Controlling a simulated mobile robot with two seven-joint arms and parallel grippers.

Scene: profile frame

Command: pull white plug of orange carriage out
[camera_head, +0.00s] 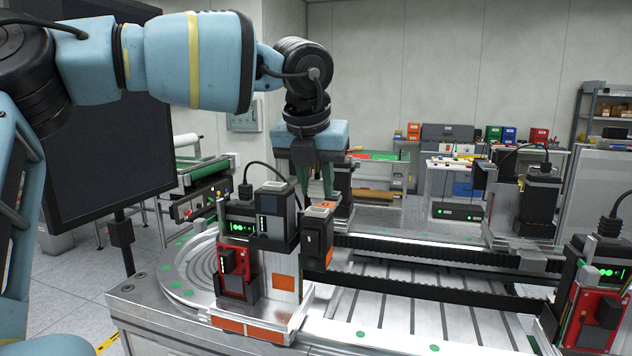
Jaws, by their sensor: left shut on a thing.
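The orange carriage (284,284) stands on the track at the near left. It is a light metal block with orange panels, a red module and dark modules with green lights. My left gripper (326,196) reaches down from above at the carriage's back right, its greenish fingers shut beside the dark upright modules. A small pale and orange top shows right at the fingertips. The white plug itself is mostly hidden there, and I cannot tell how far it sits in its socket. My right gripper is not in view.
A dark module (318,238) stands close below the fingertips. A black cable (262,168) arches over the carriage. Another red carriage (590,308) stands at the right, and a dark one (538,205) at the back right. Slatted track (400,300) between them is free.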

